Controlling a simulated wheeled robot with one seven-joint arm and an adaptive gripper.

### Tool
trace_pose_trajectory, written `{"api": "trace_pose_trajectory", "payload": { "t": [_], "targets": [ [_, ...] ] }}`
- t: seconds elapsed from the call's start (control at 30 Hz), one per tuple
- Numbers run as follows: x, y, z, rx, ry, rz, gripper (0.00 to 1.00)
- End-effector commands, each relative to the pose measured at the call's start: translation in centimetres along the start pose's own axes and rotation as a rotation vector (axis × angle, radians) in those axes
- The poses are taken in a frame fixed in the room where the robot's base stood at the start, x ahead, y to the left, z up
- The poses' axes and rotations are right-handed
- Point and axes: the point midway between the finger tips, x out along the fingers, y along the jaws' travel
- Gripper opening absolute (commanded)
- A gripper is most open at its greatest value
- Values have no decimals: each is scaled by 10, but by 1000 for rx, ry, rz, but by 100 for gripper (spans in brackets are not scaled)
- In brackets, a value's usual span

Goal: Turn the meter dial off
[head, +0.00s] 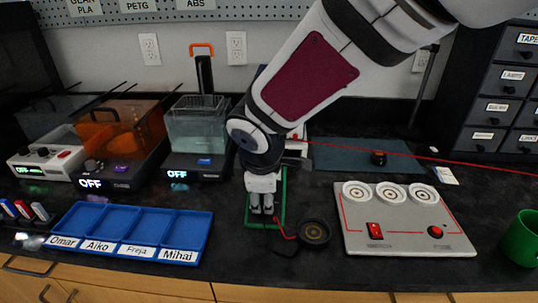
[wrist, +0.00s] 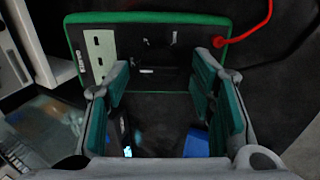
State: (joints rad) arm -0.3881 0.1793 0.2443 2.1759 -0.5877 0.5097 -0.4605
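A meter with a green border (head: 283,205) stands on the black bench in the head view, mostly hidden behind my gripper (head: 262,209). In the wrist view the meter (wrist: 150,20) fills the top middle, with a dark face, a pale panel on its left and a red lead at its right corner. I cannot make out its dial or the dial's setting. My gripper (wrist: 163,75) is open, its teal-padded fingers apart with nothing seen between them. It is in front of the meter; I cannot tell whether it touches.
A dark round pad (head: 315,233) lies right of the meter, near the red lead. A grey panel with a red switch (head: 375,231) is farther right. A blue name tray (head: 134,230) lies left. Boxes reading OFF (head: 120,160) stand behind. A green mug (head: 523,240) is far right.

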Motion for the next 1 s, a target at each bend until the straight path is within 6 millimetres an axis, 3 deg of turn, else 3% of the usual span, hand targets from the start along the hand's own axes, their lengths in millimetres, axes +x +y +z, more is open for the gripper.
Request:
{"api": "trace_pose_trajectory", "payload": {
  "t": [0.2,0.33,0.7,1.0],
  "targets": [
    [-2,0,0,2,0,1,50],
    [-13,2,0,2,1,4,50],
    [-85,1,0,2,2,5,50],
    [-118,0,0,1,1,1,50]
  ]
}}
